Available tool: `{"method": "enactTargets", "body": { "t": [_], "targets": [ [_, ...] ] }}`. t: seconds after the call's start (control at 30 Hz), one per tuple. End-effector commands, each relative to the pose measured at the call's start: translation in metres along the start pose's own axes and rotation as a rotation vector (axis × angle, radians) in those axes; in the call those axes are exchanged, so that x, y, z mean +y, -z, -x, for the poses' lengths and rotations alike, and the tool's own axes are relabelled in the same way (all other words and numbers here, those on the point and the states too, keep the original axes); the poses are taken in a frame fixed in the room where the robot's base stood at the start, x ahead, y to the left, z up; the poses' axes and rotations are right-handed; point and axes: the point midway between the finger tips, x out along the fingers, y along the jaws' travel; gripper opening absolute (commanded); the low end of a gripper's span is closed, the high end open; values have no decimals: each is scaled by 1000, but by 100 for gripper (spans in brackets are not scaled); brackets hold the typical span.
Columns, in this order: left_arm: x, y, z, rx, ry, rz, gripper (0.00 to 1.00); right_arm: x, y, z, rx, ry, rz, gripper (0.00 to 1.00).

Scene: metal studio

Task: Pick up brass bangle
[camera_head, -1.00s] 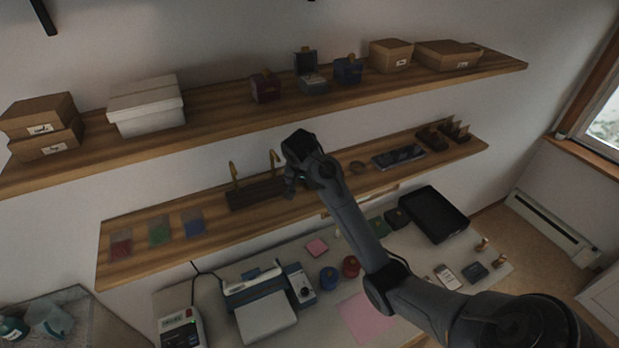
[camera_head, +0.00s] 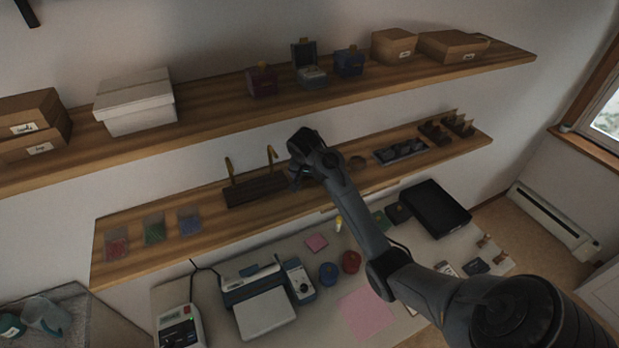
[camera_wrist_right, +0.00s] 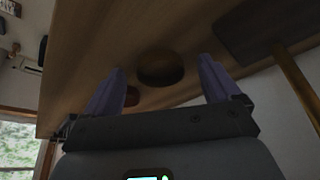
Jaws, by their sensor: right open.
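A small round brownish ring, which looks like the brass bangle (camera_head: 358,161), lies on the lower wooden shelf, just right of my right forearm in the head view. In the right wrist view a dark round brown thing, likely the same bangle (camera_wrist_right: 160,72), shows on the wood between the fingers and beyond them. My right gripper (camera_head: 297,181) is over the lower shelf by the dark hook stand, left of the bangle. In the wrist view the right gripper (camera_wrist_right: 160,88) has its two fingers wide apart with nothing between them. My left gripper is not in view.
The dark stand with two brass hooks (camera_head: 256,189) is left of the bangle. A dark tray (camera_head: 400,151) and small wooden stands (camera_head: 435,134) are right of it. The upper shelf (camera_head: 220,113) with boxes runs above. A cluttered desk lies below.

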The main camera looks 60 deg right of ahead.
Motion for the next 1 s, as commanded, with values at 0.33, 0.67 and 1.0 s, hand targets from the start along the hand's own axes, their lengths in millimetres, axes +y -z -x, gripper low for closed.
{"method": "enactTargets", "body": {
  "t": [0.33, 0.67, 1.0],
  "targets": [
    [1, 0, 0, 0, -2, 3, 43, 0, 0, 0, 0, 0, 0, 62],
    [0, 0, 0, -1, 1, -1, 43, 0, 0, 0, 0, 0, 0, 30],
    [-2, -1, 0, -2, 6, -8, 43, -5, 4, 14, 2, 4, 6, 30]
  ]
}}
